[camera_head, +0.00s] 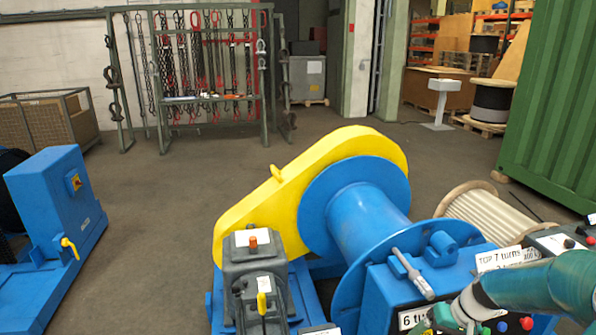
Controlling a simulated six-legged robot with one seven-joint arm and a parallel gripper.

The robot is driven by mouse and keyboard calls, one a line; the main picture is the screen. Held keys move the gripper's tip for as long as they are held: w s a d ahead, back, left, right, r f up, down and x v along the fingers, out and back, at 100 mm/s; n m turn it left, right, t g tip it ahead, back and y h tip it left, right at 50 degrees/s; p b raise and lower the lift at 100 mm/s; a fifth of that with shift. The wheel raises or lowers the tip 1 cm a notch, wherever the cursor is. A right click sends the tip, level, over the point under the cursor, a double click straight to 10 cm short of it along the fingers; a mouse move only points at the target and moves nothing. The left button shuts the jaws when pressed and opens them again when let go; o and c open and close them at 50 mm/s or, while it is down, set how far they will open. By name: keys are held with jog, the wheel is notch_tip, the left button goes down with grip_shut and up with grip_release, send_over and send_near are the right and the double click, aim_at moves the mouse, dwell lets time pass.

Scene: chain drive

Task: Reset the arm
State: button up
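My arm, teal with a light grey wrist, reaches in from the lower right corner. My gripper (446,318) is at the bottom edge, in front of a blue control box (385,290) with labels and coloured buttons. The fingers are small and partly cut off by the frame, so I cannot tell whether they are open or shut, or touch the box. The chain drive stands at the centre. It has a yellow chain guard (255,205), a blue drum (365,220) and a grey gearbox (255,285) with an orange cap and a yellow-handled lever.
Another blue machine (55,205) stands at left. A rack of chains (200,70) stands at the back wall. A green container (555,110) and a ribbed roll (485,212) are at right. A white pedestal (441,100) is farther back. The floor (150,190) between the machines is clear.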

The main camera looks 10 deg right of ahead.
jog(key=s+a+r+n+h, duration=0.2)
jog(key=s+a+r+h, duration=0.15)
jog(key=a+r, duration=1.2)
jog(key=s+a+r+t, duration=0.1)
jog(key=s+a+r, duration=0.2)
jog(key=s+a, duration=0.1)
jog(key=s+a+r+n+t, duration=0.1)
jog(key=s+a+r+t, duration=0.1)
jog(key=a, duration=0.5)
jog(key=shift+s+a+r, duration=0.15)
jog(key=shift+s+r, duration=0.55)
jog(key=shift+s, duration=0.65)
